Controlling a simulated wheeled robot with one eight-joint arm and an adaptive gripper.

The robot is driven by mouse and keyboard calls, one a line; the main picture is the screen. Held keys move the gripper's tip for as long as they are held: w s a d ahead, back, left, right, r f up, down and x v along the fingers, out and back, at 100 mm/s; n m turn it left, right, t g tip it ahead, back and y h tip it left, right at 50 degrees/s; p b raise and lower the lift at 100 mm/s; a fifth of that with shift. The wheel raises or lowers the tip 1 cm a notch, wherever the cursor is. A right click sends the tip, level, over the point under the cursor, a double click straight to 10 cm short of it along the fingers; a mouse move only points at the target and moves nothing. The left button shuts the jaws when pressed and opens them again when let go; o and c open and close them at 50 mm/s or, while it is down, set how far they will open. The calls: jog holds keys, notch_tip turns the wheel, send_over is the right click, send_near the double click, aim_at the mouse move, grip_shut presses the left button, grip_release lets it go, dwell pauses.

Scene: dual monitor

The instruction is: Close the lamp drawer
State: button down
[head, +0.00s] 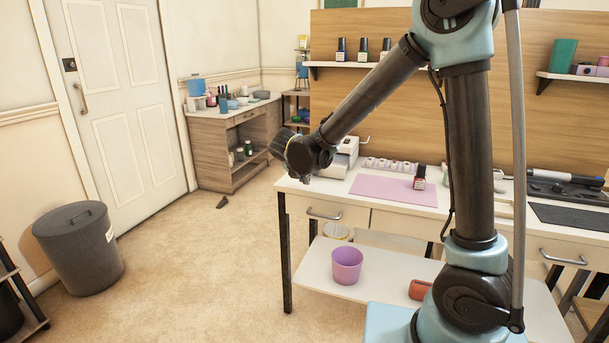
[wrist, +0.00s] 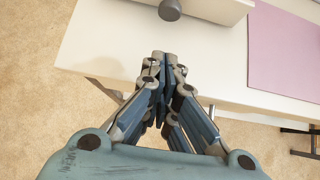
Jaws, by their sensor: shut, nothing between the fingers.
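A desk drawer (head: 328,217) with a metal handle is at the left end of the white desk, under the white lamp-like device (head: 345,152). Its front looks close to the desk edge; I cannot tell whether it stands slightly open. In the head view my wrist is above the desk's left corner and mostly hides the gripper. Part of the device (wrist: 215,8) shows ahead of the fingers.
A pink mat (head: 395,188) with a nail polish bottle (head: 420,177) lies right of the device. A lower shelf (head: 385,275) holds a purple cup (head: 347,265). A bin (head: 80,250) stands at the left. The carpet (head: 200,270) left of the desk is mostly clear.

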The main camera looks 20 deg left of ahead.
jog(key=w, duration=0.1)
jog(key=w+f, duration=0.1)
jog(key=w, duration=0.1)
jog(key=w+f, duration=0.1)
jog(key=w, duration=0.1)
jog(key=shift+w+d+f, duration=0.15)
jog(key=shift+d+f, duration=0.05)
jog(key=shift+f, duration=0.05)
jog(key=shift+w, duration=0.55)
